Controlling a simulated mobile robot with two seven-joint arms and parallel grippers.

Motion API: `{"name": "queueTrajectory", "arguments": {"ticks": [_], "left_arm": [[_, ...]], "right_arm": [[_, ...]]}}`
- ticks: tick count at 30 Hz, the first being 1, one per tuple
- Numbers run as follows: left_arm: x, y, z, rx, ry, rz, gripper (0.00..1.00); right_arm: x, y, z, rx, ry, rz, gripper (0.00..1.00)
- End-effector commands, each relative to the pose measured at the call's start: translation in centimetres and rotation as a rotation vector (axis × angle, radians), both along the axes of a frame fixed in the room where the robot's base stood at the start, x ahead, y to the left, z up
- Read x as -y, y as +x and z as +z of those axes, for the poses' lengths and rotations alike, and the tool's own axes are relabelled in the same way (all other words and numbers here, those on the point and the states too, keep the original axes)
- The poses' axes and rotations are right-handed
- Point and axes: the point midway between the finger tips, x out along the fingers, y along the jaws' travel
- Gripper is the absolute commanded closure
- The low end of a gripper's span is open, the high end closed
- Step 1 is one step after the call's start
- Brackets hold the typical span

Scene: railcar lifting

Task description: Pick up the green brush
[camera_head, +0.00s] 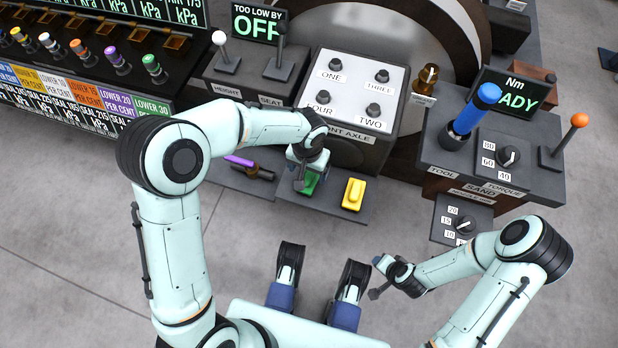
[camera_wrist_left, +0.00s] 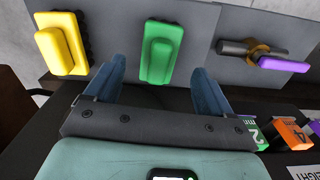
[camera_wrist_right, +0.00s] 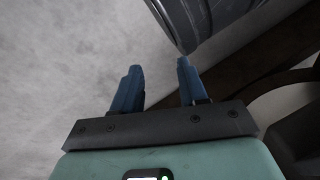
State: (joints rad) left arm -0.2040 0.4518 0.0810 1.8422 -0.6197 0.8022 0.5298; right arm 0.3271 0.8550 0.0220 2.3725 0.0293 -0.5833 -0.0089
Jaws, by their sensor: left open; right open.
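The green brush (camera_head: 307,184) lies on a dark grey tray (camera_head: 330,205) and is partly hidden under my left gripper in the head view. In the left wrist view the green brush (camera_wrist_left: 161,52) shows whole, with a raised handle block on a flat base. My left gripper (camera_wrist_left: 157,85) is open, its two blue fingers on either side of the brush's near end; I cannot tell whether they touch it. My right gripper (camera_wrist_right: 158,80) is open and empty, away from the brush; it also shows in the head view (camera_head: 376,277).
A yellow brush (camera_head: 353,194) lies right of the green one. A purple-handled tool (camera_head: 240,161) lies to the left. The axle control box (camera_head: 352,90) stands behind the tray. The tool stand (camera_head: 440,150) with a blue-handled tool (camera_head: 475,108) is at right.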

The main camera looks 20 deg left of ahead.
Motion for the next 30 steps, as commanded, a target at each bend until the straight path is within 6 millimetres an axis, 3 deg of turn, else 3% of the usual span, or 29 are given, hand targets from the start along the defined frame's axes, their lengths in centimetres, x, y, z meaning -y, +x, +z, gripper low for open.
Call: {"name": "queueTrajectory", "arguments": {"ticks": [7,15,16,21,22,30], "left_arm": [[0.1,0.4,-3.9,-0.003,0.0,0.0,0.17],[0.1,0.4,-4.3,0.0,-0.001,0.001,0.17],[0.1,0.4,-4.3,0.0,-0.001,0.001,0.2],[0.1,0.4,-4.3,0.0,-0.001,0.0,0.76],[0.1,0.4,-4.3,0.0,-0.001,0.0,0.82],[0.1,0.4,-4.1,0.001,-0.001,0.0,0.82]], "right_arm": [[0.4,-2.8,-2.8,-0.094,0.005,-0.006,0.57],[0.5,-3.3,-3.0,-0.112,0.006,-0.008,0.57],[0.5,-3.3,-3.0,-0.111,0.005,-0.007,0.57],[0.5,-3.3,-2.9,-0.111,0.005,-0.007,0.57],[0.5,-3.3,-2.9,-0.111,0.005,-0.007,0.57],[0.5,-3.2,-2.9,-0.108,0.005,-0.007,0.57]]}}
